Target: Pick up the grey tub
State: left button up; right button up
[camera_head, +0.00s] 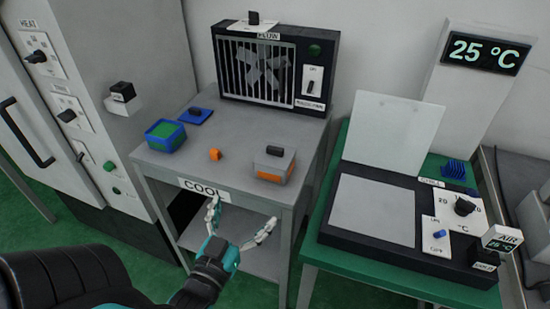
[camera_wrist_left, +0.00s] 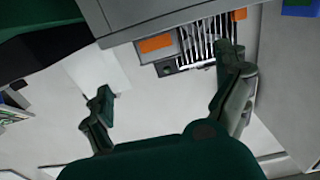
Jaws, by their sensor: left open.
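The grey tub (camera_head: 273,166) stands on the right part of the grey cooling table's top, near the front edge. It is a small box with an orange patch on its front and a dark handle on top. In the left wrist view a grey box with an orange patch (camera_wrist_left: 155,44), which looks like the tub, shows beyond the fingers. My left gripper (camera_head: 240,222) is open and empty in front of the table, below the tub and to its left. Its fingers (camera_wrist_left: 168,82) are spread wide in the wrist view. My right gripper is out of view.
The grey table (camera_head: 225,142) also holds a blue-rimmed green tub (camera_head: 165,136), a blue lid (camera_head: 195,116) and an orange knob (camera_head: 214,155). A barred fan unit (camera_head: 268,70) stands behind. An open-lidded device (camera_head: 376,208) is on the green table at right.

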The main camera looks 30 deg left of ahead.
aim_at(269, 171)
pick_arm(q)
jog(key=p+x, duration=0.1)
jog(key=x, duration=1)
jog(key=shift+d+r, duration=0.1)
jog(key=shift+r, duration=0.05)
jog(key=x, duration=0.2)
jog(key=p+x, duration=0.1)
jog(key=x, duration=0.1)
jog(key=shift+w+d+r, duration=0.2)
jog(key=shift+d+r, duration=0.05)
jog(key=shift+r, duration=0.1)
jog(key=shift+w+a, duration=0.1)
jog(key=shift+w, duration=0.3)
jog(key=shift+s, duration=0.1)
jog(key=c, duration=1.1)
